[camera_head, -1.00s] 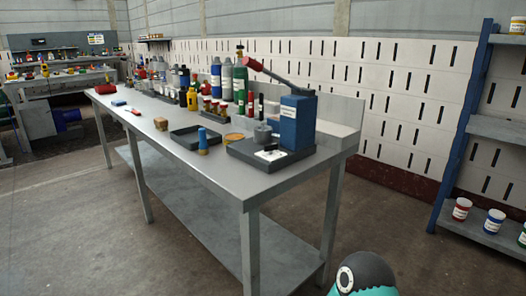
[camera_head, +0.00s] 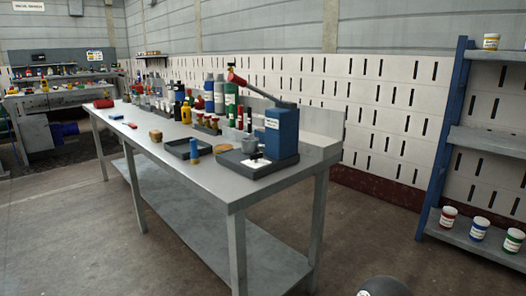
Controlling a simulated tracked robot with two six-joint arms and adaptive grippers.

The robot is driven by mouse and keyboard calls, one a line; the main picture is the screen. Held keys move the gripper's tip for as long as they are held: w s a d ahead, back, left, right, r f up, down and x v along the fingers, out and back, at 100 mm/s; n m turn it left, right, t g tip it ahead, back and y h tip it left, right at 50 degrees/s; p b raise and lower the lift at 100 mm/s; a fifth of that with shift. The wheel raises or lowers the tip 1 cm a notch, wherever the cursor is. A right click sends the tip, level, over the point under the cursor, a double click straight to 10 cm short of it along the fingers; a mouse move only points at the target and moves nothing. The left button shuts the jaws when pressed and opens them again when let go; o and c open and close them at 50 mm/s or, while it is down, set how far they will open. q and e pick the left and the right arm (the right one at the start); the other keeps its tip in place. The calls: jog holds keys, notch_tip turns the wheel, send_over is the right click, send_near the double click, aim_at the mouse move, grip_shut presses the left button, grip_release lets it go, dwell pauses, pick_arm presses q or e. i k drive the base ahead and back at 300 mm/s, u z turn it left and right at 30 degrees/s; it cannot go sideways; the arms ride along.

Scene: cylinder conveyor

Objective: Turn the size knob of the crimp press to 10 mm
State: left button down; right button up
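The crimp press appears to be the blue upright body (camera_head: 281,134) on a dark base (camera_head: 233,168) at the near right end of the long metal bench. Its lever (camera_head: 262,91) slants up to the left and ends in a red grip (camera_head: 236,78). A small grey round part (camera_head: 249,144) stands on the base, left of the blue body, by a white plate with dark markings. I cannot tell whether it is the size knob, and no setting is readable.
A blue-framed shelf (camera_head: 445,146) with jars is at the right. Bare floor (camera_head: 160,262) lies in front of the bench.

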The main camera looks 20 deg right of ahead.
aim_at(255, 156)
jog(key=i, duration=0.85)
jog(key=u, duration=0.05)
